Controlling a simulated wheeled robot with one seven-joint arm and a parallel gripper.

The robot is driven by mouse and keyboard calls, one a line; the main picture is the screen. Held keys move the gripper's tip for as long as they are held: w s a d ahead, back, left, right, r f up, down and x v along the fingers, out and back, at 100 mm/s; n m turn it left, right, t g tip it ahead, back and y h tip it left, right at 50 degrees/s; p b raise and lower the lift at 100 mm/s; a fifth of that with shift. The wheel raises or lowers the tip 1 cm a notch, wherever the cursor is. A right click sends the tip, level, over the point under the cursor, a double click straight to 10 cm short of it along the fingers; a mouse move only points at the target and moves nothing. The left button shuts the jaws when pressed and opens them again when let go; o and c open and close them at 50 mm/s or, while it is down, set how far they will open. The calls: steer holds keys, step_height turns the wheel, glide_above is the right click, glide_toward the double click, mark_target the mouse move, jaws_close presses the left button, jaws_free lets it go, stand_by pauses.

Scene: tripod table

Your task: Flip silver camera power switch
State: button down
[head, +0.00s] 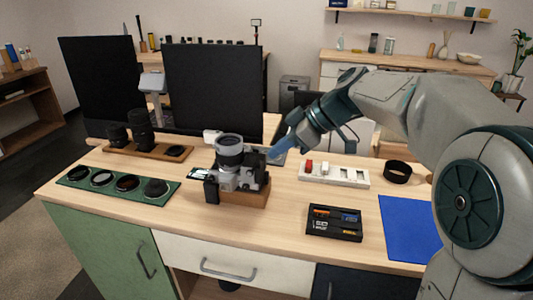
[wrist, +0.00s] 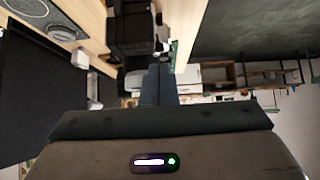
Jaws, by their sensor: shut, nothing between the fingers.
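The silver camera (head: 243,178) with black parts stands on a small wooden block (head: 232,192) near the middle of the table, its big lens (head: 229,143) tilted upward. My gripper (head: 272,153) is shut and empty, with its blue fingertips close to the camera's right rear side. I cannot tell whether they touch it. In the wrist view the closed fingers (wrist: 158,85) point toward a dark body (wrist: 132,32), which seems to be the camera. The power switch is too small to make out.
A green tray of round filters (head: 75,182) and a wooden tray with lenses (head: 118,148) lie to the left. A white tray (head: 350,178), black ring (head: 397,172), black battery case (head: 334,224) and blue mat (head: 402,235) lie to the right. Dark screens (head: 212,88) stand behind the camera.

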steer(key=shift+d+f+p+v, duration=0.1)
steer(key=shift+p+v, duration=0.1)
steer(key=shift+v, duration=1)
steer(key=shift+d+f+p+v, duration=0.1)
steer(key=shift+f+p+v, duration=0.05)
steer(key=shift+v, duration=1)
steer(key=shift+s, duration=0.1)
steer(key=s+d+f+m+h+p, duration=0.2)
steer(key=s+d+m+h+p, duration=0.2)
steer(key=s+m, duration=0.4)
steer(key=s+d+f+m+t+h+p, duration=0.1)
steer(key=s+d+f+m+h+p, duration=0.2)
steer(key=s+d+m+p, duration=0.4)
steer(key=s+d+m+h, duration=0.1)
steer(key=s+d, duration=0.1)
steer(key=s, duration=0.4)
steer(key=shift+d+m+h, duration=0.15)
steer(key=shift+m+h, duration=0.15)
steer(key=shift+h, duration=0.1)
